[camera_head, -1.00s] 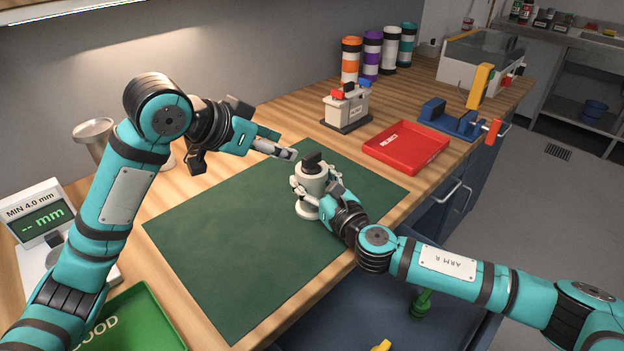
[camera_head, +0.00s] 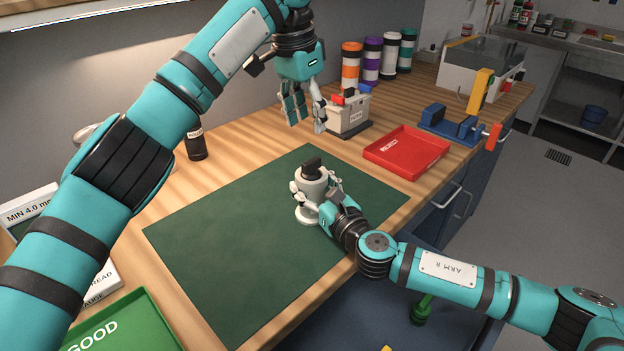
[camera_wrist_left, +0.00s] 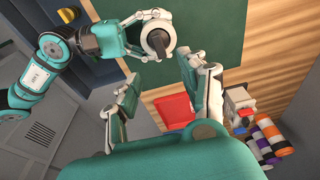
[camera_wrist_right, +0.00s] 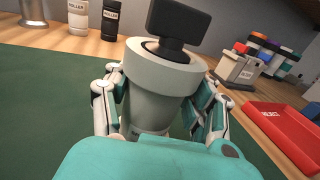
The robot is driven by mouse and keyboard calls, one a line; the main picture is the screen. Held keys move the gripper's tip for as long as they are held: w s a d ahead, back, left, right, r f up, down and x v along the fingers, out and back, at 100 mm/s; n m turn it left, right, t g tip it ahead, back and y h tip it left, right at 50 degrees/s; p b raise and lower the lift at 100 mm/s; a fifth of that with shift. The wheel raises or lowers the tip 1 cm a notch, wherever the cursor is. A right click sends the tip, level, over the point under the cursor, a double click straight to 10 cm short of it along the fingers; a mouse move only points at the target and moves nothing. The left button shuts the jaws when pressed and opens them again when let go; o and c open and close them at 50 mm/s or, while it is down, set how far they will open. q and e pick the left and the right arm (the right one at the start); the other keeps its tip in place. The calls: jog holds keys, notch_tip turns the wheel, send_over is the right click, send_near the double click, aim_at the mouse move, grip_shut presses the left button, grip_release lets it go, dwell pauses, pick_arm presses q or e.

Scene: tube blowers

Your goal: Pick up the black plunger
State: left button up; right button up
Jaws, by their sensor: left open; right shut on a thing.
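The black plunger (camera_head: 312,164) sticks up from the top of a white cylinder (camera_head: 310,187) with a round foot, upright on the green mat. The plunger's wide black head (camera_wrist_right: 179,20) shows large in the right wrist view. My right gripper (camera_head: 318,196) is shut around the white cylinder's body. My left gripper (camera_head: 306,120) is open and empty, fingers pointing down, above and behind the mat near the plunger. In the left wrist view, the plunger (camera_wrist_left: 158,45) lies beyond the open fingers, apart from them.
A red reject tray (camera_head: 406,152) is right of the mat, with a grey machine (camera_head: 348,112) behind it. A blue and yellow clamp (camera_head: 455,122) stands farther right. A green GOOD tray (camera_head: 130,325) is front left. Striped rollers stand at the back. The mat (camera_head: 230,250) is mostly bare.

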aim_at(312, 160)
pick_arm(q)
jog(key=shift+y, duration=0.3)
jog(key=f, duration=1)
jog(key=shift+w+d+f, duration=0.4)
grip_shut()
